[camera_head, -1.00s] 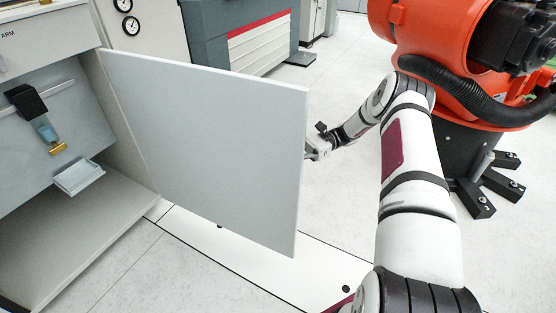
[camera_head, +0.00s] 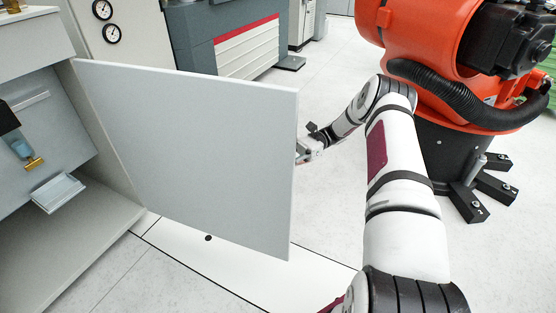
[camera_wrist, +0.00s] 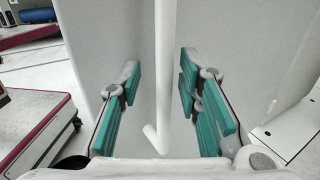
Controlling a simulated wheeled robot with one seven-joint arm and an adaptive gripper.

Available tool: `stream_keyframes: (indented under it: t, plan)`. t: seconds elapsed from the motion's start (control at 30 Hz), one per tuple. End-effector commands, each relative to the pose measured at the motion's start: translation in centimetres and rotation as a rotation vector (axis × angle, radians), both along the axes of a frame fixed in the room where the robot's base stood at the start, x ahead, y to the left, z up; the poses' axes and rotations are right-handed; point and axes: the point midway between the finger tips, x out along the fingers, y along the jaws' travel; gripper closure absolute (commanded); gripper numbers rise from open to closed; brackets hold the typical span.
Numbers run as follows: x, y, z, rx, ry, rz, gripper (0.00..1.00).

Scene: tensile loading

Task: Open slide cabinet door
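The cabinet door (camera_head: 190,155) is a flat pale grey panel. It stands swung well out from the cabinet (camera_head: 85,225), whose inside is visible on the left. My gripper (camera_head: 303,150) is at the door's outer edge, partly hidden behind the panel. In the wrist view my gripper (camera_wrist: 160,78) has its teal-padded fingers apart, one on each side of a white vertical handle bar (camera_wrist: 163,60) on the door face. Gaps show between the bar and both pads.
A large orange robot arm (camera_head: 420,30) on a black base stands at the right. A grey machine with a red stripe (camera_head: 230,40) stands behind the door. Inside the cabinet are a tilted grey panel and a small tray (camera_head: 58,192). The white floor behind the door is clear.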

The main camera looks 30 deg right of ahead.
Motion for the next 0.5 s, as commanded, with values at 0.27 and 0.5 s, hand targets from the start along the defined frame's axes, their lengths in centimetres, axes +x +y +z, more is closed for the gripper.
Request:
stream_keyframes:
  t: [0.27,0.5]
  plan:
    - [0.2,0.2,0.1,0.002,-0.004,0.001,0.67]
    - [0.5,-2.0,0.0,0.001,-0.006,-0.002,0.67]
